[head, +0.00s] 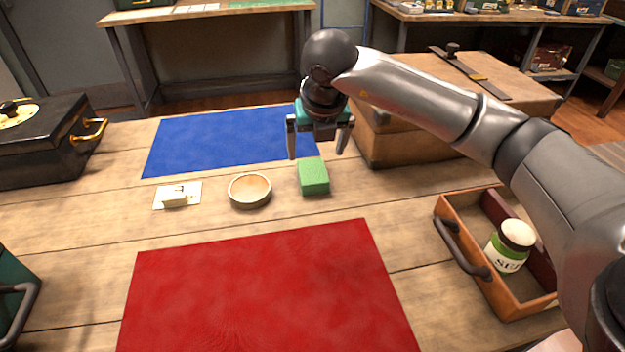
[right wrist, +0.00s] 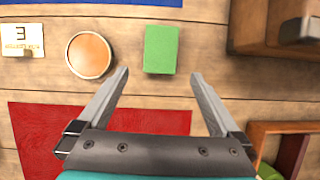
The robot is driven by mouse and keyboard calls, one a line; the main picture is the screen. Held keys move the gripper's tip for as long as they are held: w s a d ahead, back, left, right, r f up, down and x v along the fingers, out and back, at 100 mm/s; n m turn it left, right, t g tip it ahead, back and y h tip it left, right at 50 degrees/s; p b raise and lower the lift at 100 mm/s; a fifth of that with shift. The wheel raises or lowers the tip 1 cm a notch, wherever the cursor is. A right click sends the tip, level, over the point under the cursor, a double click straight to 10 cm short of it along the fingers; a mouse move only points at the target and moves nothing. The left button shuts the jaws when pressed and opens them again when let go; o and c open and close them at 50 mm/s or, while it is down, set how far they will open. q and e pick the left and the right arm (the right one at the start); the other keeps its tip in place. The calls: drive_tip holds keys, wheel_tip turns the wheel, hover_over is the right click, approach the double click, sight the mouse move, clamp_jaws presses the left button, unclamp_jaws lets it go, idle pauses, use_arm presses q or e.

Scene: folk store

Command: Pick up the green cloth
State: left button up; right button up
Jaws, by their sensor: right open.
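The green cloth (head: 313,177) is a small folded block on the wooden table, between the blue mat and the red mat. It also shows in the right wrist view (right wrist: 161,49), beyond my fingertips and roughly centred between them. My right gripper (head: 318,152) is open and empty, above the table close to the cloth and not touching it. In the right wrist view the two fingers of the right gripper (right wrist: 160,73) are spread wide. My left gripper is not in view.
A round wooden bowl (head: 250,191) stands just left of the cloth, with a small card (head: 177,196) farther left. A large box (head: 400,148) stands behind right. An orange tray (head: 512,312) with a jar (head: 510,247) is at right. The red mat (head: 265,290) is bare.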

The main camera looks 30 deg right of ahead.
drive_tip(key=b, duration=0.1)
hover_over(313, 172)
drive_tip(key=s, duration=0.3)
drive_tip(key=f, duration=0.3)
drive_tip(key=a+f, duration=0.1)
drive_tip(key=shift+w+f, duration=0.25)
drive_tip(key=shift+f, duration=0.1)
drive_tip(key=shift+b+x, duration=0.9)
drive_tip(key=shift+x, duration=1.6)
drive_tip(key=shift+w+d+f, duration=0.25)
drive_tip(key=shift+w+f, duration=0.05)
drive_tip(key=shift+w, duration=0.05)
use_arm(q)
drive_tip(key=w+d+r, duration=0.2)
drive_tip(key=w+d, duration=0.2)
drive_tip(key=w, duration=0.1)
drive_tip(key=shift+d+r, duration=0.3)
use_arm(e)
drive_tip(key=c, duration=1.2)
drive_tip(key=shift+c, duration=0.2)
drive_tip(key=shift+r, duration=0.1)
